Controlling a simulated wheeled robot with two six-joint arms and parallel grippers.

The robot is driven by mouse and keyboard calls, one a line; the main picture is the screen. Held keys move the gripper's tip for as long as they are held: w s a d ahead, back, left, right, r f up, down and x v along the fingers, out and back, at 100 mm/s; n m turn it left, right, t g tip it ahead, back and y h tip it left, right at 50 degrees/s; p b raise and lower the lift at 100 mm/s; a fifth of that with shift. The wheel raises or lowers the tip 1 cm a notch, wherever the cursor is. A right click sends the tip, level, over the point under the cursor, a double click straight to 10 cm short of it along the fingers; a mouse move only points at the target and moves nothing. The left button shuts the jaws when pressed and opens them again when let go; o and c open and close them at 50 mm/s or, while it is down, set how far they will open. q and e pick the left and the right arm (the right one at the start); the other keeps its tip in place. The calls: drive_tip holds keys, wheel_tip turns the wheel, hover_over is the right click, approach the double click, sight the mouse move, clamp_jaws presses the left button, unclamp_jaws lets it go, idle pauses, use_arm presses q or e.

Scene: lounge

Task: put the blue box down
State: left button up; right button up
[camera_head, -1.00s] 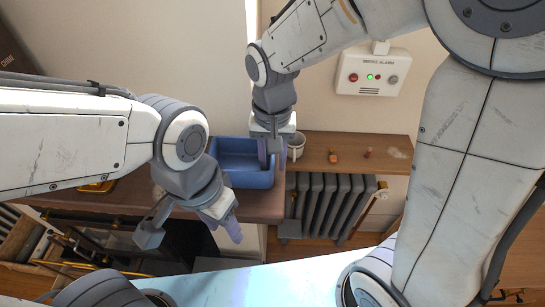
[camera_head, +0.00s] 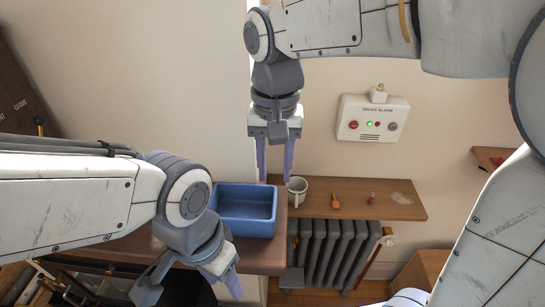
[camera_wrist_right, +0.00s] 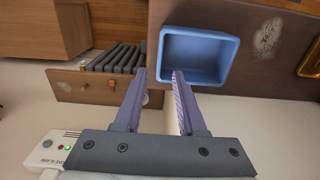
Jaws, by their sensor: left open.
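The blue box (camera_head: 234,229) is an open, empty tray and stands upright on the right end of the brown mantel (camera_head: 262,262). It also shows in the right wrist view (camera_wrist_right: 198,57), just beyond the fingertips. My right gripper (camera_head: 275,178) is open and empty, above and behind the box's right end, apart from it. Both its purple fingers show spread in the right wrist view (camera_wrist_right: 160,72). My left gripper (camera_head: 230,282) is open, in front of the mantel and nearer to me than the box. Its fingers partly overlap in the head view.
A pale mug (camera_head: 298,188) stands just right of the box, on a wooden shelf (camera_head: 352,209) with a small orange item (camera_head: 335,201) and a red one (camera_head: 371,198). A radiator (camera_head: 330,250) is below. A smoke alarm (camera_head: 372,119) hangs on the wall.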

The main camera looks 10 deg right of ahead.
drive_tip(key=s+a+f+n+y, duration=0.1)
drive_tip(key=s+f+n, duration=0.8)
drive_tip(key=s, duration=0.5)
drive_tip(key=shift+s+f+n, duration=0.2)
drive_tip(key=shift+f+n, duration=0.1)
drive_tip(key=shift+f, duration=0.35)
drive_tip(key=shift+s, duration=0.1)
